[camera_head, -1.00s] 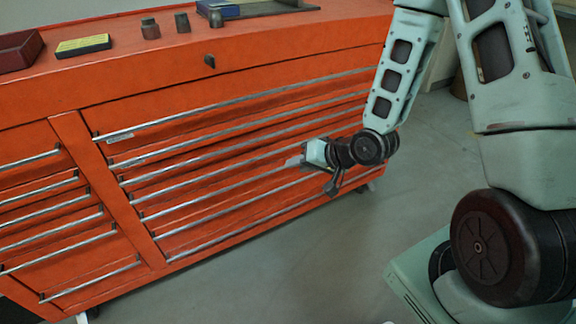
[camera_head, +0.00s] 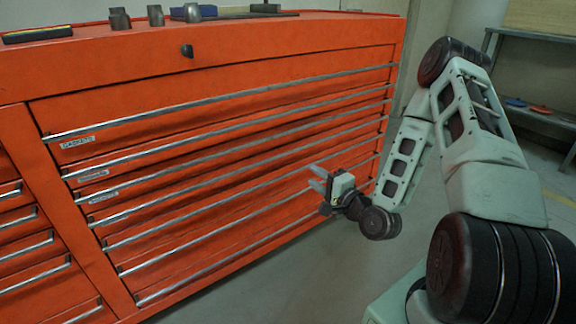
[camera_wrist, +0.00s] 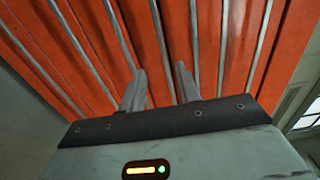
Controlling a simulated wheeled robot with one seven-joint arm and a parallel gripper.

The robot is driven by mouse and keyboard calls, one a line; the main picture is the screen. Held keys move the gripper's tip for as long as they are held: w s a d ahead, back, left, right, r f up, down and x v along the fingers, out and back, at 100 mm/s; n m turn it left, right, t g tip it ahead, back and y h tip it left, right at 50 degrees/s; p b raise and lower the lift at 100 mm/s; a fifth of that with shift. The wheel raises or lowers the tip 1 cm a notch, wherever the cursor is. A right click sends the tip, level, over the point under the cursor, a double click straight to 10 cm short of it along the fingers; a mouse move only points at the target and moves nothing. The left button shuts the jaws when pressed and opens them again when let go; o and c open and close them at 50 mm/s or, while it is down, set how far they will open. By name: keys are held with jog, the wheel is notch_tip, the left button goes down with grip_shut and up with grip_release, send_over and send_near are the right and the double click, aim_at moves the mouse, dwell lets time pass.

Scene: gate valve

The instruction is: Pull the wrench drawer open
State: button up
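The red tool cabinet (camera_head: 215,62) has a wide bank of drawers with long metal bar handles. The top wide drawer carries a label reading GASKETS (camera_head: 78,142). Two drawers below it carry labels too small to read surely, the second label (camera_head: 93,174) and the third label (camera_head: 103,196); I cannot tell which marks the wrench drawer. All wide drawers look shut. My gripper (camera_head: 317,179) is in front of the right part of the wide drawers. In the wrist view its two fingers (camera_wrist: 160,70) are apart, pointing at the drawer fronts, with nothing between them.
Narrower drawers (camera_head: 35,245) fill the cabinet's left side. Dark metal pieces (camera_head: 155,15) and a yellow-edged box (camera_head: 37,35) lie on top. A shelf with small items (camera_head: 530,105) stands at the right back. The floor (camera_head: 330,270) before the cabinet is clear.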

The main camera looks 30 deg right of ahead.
aim_at(285, 155)
jog(key=w, duration=0.4)
jog(key=w+b, duration=0.1)
jog(key=w, duration=0.8)
jog(key=shift+a+r+b, duration=0.1)
jog(key=shift+a+b, duration=0.15)
jog(key=shift+b, duration=0.15)
jog(key=shift+c, duration=0.3)
grip_shut()
